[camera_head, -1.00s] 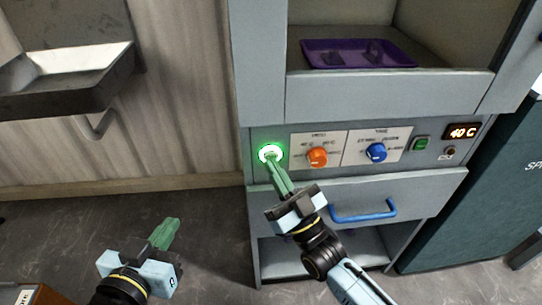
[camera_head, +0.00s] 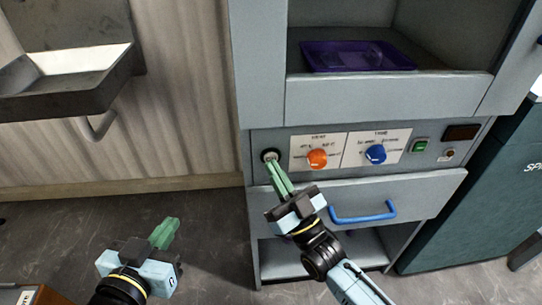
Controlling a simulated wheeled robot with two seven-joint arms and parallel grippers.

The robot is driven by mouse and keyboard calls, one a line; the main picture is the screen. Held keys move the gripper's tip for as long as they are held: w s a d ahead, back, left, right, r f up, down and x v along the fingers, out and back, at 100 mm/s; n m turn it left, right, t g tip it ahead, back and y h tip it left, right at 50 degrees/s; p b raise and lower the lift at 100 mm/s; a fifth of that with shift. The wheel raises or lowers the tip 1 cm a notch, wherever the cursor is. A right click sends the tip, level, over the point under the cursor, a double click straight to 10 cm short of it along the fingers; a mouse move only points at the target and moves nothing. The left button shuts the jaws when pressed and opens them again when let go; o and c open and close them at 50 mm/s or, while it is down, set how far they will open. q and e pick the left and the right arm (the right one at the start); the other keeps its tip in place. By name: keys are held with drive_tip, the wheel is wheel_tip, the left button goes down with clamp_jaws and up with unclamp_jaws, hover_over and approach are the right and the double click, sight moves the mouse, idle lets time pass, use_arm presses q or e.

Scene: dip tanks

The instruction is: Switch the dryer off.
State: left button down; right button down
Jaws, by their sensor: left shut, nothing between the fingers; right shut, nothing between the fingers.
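The dryer (camera_head: 262,100) is a grey cabinet with a control panel below its open chamber. Its round power button (camera_head: 270,154) at the panel's left end is unlit, and the display (camera_head: 461,132) at the right is dark. My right gripper (camera_head: 272,165) is shut and empty, its green fingertips at the button's lower edge; I cannot tell whether they touch it. My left gripper (camera_head: 167,229) is shut and empty, low over the floor to the left of the dryer.
The panel also has an orange knob (camera_head: 317,158), a blue knob (camera_head: 375,153) and a green switch (camera_head: 420,145). A purple tray (camera_head: 358,65) lies in the dim chamber. A drawer with a blue handle (camera_head: 362,215) is below. A metal sink (camera_head: 60,85) hangs at the left.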

drive_tip(key=s+p, duration=0.2)
drive_tip(key=s, duration=0.4)
drive_tip(key=shift+p, duration=0.4)
drive_tip(key=shift+d, duration=0.1)
idle(0.3)
